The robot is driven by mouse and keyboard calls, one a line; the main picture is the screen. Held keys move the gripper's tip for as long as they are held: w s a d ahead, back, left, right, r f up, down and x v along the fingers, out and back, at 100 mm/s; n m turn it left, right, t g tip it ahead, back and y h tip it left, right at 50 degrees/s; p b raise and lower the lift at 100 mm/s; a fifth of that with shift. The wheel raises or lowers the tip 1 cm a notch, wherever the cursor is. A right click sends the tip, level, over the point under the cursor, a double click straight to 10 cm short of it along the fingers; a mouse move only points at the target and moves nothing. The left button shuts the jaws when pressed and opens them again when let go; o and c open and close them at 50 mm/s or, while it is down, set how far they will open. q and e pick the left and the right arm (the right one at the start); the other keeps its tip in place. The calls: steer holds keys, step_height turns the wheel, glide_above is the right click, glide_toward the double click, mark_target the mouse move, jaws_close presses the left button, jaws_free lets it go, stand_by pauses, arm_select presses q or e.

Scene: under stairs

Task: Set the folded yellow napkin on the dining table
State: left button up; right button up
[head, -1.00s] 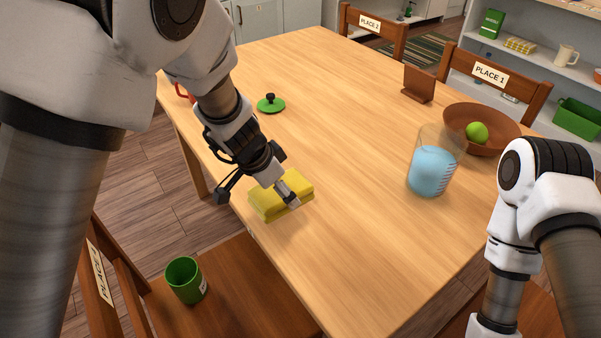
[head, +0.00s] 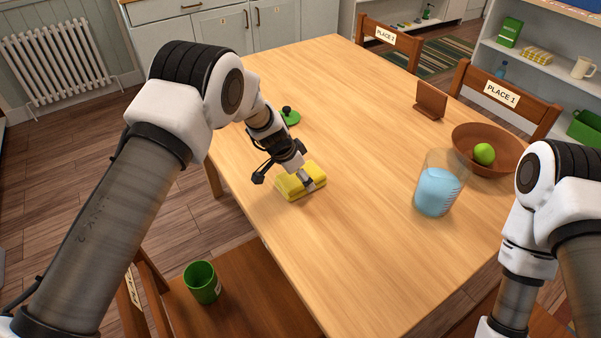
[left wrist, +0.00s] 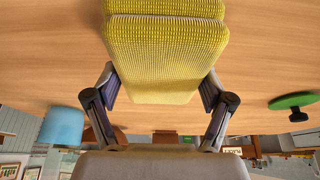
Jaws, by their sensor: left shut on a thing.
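The folded yellow napkin (head: 290,186) is held by my left gripper (head: 305,177) over the left side of the wooden dining table (head: 350,230). In the left wrist view the napkin (left wrist: 165,50) is pinched between the two fingers of the left gripper (left wrist: 160,95), with the table top (left wrist: 50,50) behind it. I cannot tell whether its underside touches the table or hangs just above it. My right arm shows at the right, but its gripper is out of view.
A green lid (head: 290,117) lies beyond the napkin. A jug of blue liquid (head: 437,190), a brown bowl (head: 490,146) with a green fruit, and a brown stand (head: 431,100) are to the right. A green cup (head: 202,282) stands on a near chair. The table middle is clear.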

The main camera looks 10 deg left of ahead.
arm_select(q)
steer(key=shift+f+b, duration=0.1)
steer(key=shift+b, duration=0.2)
steer(key=o, duration=1.1)
steer(key=shift+o, duration=0.2)
steer(key=shift+r, duration=0.55)
steer(key=v, duration=1.1)
steer(key=shift+s, duration=0.15)
steer(key=shift+a+r, duration=0.1)
